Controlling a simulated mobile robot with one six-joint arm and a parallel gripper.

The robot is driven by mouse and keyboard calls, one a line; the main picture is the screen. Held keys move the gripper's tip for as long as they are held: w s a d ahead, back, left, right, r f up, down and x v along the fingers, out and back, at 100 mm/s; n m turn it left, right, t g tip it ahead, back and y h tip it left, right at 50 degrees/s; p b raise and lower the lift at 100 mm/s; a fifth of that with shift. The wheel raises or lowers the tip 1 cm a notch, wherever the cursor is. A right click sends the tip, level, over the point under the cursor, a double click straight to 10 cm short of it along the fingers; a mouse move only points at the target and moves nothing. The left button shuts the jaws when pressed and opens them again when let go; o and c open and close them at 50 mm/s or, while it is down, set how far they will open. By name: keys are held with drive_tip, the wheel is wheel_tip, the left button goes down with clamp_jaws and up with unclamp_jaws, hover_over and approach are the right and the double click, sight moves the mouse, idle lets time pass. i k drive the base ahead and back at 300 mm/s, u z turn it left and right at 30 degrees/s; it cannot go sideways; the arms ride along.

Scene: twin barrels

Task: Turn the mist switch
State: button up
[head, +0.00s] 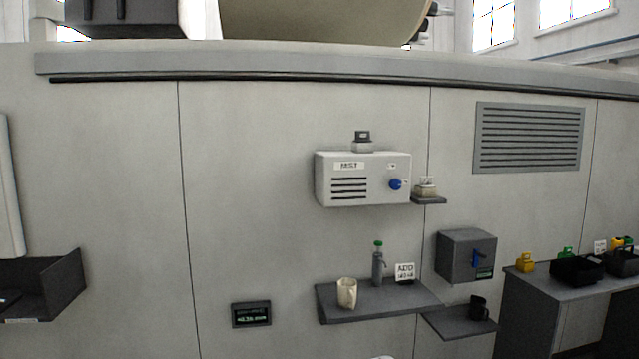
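The mist unit (363,178) is a pale grey box on the wall, right of the picture's middle, with a "MIST" label and dark slots on its left side. The mist switch (396,184) is a round blue knob on the right of its front face, with small markings by it. Its exact pointer position is too small to tell. My gripper is not in view.
A small ledge (429,200) sits right of the box. A dark box with a blue handle (466,256) hangs lower right.

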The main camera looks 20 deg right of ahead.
sight(395, 185)
drive_tip(key=i, duration=1.8)
drive_tip(key=z, duration=0.75)
drive_tip(key=k, duration=0.7)
drive_tip(key=z, duration=0.15)
drive_tip(key=i, duration=0.75)
drive_tip(key=u, duration=0.05)
